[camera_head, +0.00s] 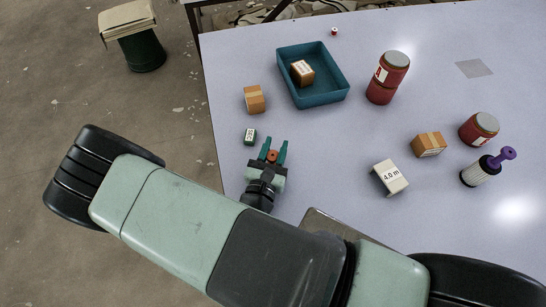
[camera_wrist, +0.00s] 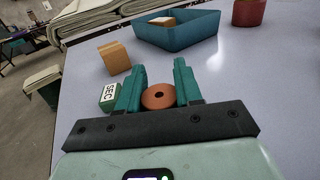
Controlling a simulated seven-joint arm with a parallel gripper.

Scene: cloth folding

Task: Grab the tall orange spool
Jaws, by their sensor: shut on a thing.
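An orange spool (camera_wrist: 158,97) with a dark centre hole sits between the two green fingers of my gripper (camera_wrist: 160,90) in the wrist view. My gripper is shut on it, with a finger against each side. In the head view the spool (camera_head: 271,156) shows as a small orange-brown piece between the fingertips of my gripper (camera_head: 274,152), low over the table near its left edge. Only its round end face shows clearly, so its height is hard to tell.
A small green box (camera_head: 250,136) stands just left of my gripper. A cardboard box (camera_head: 254,99) and a teal tray (camera_head: 325,97) holding another box lie beyond.

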